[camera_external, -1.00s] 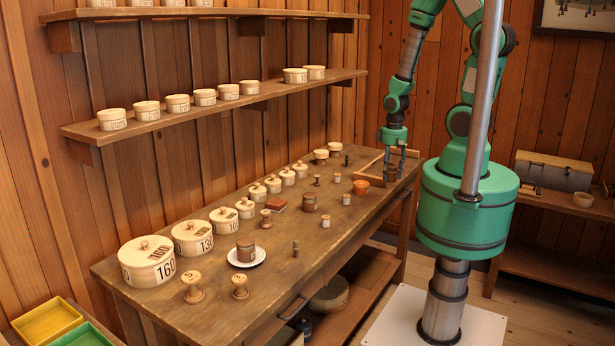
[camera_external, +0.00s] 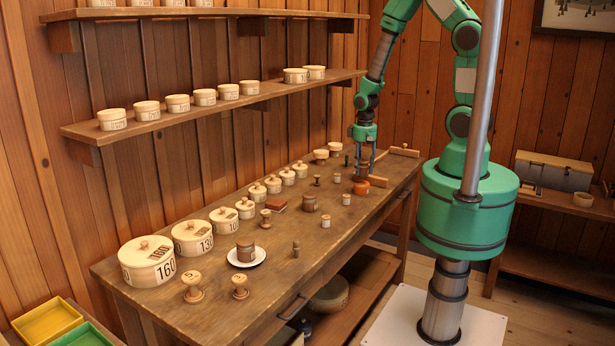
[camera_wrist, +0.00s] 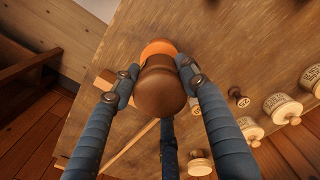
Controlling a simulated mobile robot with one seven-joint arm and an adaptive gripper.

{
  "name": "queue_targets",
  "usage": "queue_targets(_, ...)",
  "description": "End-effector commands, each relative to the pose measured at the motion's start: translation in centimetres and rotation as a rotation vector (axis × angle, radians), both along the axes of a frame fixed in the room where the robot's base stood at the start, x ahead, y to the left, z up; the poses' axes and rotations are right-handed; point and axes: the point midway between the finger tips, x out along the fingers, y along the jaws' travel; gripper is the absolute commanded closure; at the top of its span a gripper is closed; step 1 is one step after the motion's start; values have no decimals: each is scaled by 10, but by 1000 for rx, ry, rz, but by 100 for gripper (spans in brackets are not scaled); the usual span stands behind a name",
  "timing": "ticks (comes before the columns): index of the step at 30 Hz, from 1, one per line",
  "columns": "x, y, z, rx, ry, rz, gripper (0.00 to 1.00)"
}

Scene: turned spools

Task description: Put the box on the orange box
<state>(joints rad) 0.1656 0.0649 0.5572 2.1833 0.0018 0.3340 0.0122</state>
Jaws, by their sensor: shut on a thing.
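My gripper (camera_wrist: 160,72) is shut on a dark brown, rounded turned box (camera_wrist: 160,92), with a finger against each side. In the external view my gripper (camera_external: 367,162) is over the far right part of the workbench, with the brown box (camera_external: 362,172) low between its fingers. The orange box (camera_external: 361,188) stands on the bench directly below it. In the wrist view the orange box (camera_wrist: 158,48) shows just past the brown box, which hides part of it. I cannot tell whether the two boxes touch.
A wooden strip frame (camera_external: 404,151) lies on the bench (camera_external: 330,240) behind and right of the orange box. Small spools and a pale jar (camera_external: 346,199) stand to the left. Lidded numbered boxes (camera_external: 147,261) line the wall side. The bench's front edge is close by.

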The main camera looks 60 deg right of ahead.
Motion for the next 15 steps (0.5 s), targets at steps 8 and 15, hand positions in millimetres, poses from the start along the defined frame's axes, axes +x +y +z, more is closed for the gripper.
queue_targets(8, 0, 0, -2, 0, 1, 0, 83)
queue_targets(15, -1, 0, -24, 0, 2, 0, 83)
